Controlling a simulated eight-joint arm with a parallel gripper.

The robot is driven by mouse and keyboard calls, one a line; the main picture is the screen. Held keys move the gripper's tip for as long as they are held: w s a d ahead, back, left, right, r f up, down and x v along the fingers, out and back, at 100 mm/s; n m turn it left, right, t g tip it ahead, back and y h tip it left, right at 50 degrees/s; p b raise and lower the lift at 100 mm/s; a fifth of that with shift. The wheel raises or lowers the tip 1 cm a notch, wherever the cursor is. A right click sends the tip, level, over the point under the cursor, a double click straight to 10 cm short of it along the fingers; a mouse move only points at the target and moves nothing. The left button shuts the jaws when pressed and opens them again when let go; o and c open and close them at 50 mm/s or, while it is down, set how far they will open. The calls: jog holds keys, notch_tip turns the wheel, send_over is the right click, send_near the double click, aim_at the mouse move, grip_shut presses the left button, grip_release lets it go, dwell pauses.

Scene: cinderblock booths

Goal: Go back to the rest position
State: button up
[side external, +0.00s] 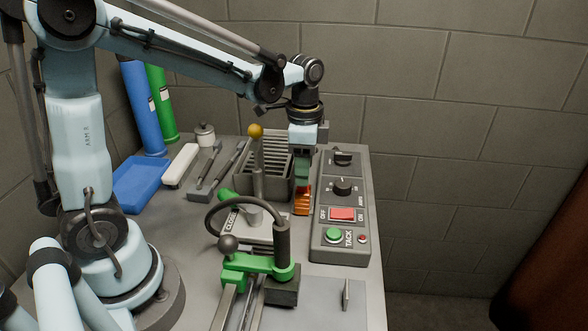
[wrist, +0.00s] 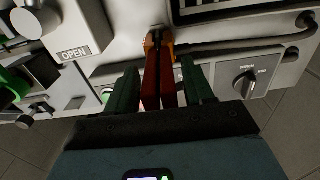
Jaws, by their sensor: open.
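My gripper (side external: 303,182) is low over the right half of the bench, pointing down beside the control box. Its two green fingers stand apart in the wrist view (wrist: 160,75). An orange-handled tool (wrist: 158,72) lies between the fingers there, with gaps visible at both sides toward the tips. The same orange handles (side external: 302,204) show just below the fingertips in the side view. Whether a finger touches them I cannot tell.
The grey control box (side external: 340,248) with knobs and buttons stands close at right. A slotted grey rack (side external: 265,180) is just left of my gripper. A yellow-knobbed lever (side external: 256,132) and a green clamp fixture (side external: 262,266) rise nearby. Open space lies above.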

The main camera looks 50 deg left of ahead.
dwell(0.3)
jog(key=c, duration=1)
jog(key=shift+o, duration=0.2)
jog(key=shift+r, duration=2.55)
